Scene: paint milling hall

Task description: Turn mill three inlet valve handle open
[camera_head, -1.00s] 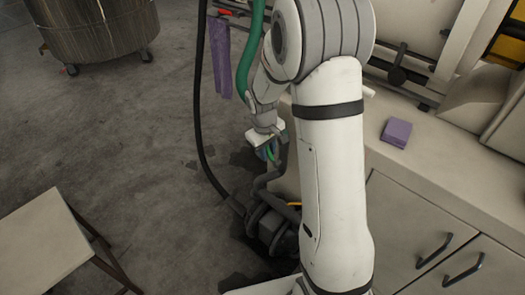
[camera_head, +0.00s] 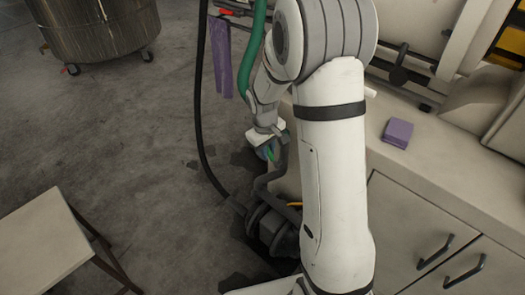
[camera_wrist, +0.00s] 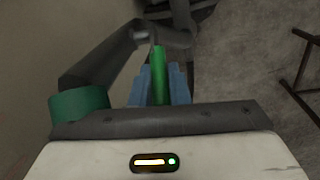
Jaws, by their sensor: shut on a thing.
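A green valve handle (camera_wrist: 160,72) shows in the wrist view, running away from me between the two blue fingers of my gripper (camera_wrist: 160,88). My gripper is shut on this handle. In the head view my gripper (camera_head: 270,150) is low beside the bench, above dark grey pipework (camera_head: 262,190), with a little green showing at the fingers. The valve body is mostly hidden by my gripper and arm. I cannot read any mill number or tell how far the handle is turned.
A dark pump-like unit (camera_head: 282,238) sits on the floor under the pipe. A black hose (camera_head: 200,120) hangs to the left, near a purple cloth (camera_head: 222,65). A bench with a purple pad (camera_head: 397,133) is at the right. A stool (camera_head: 40,235) stands at lower left.

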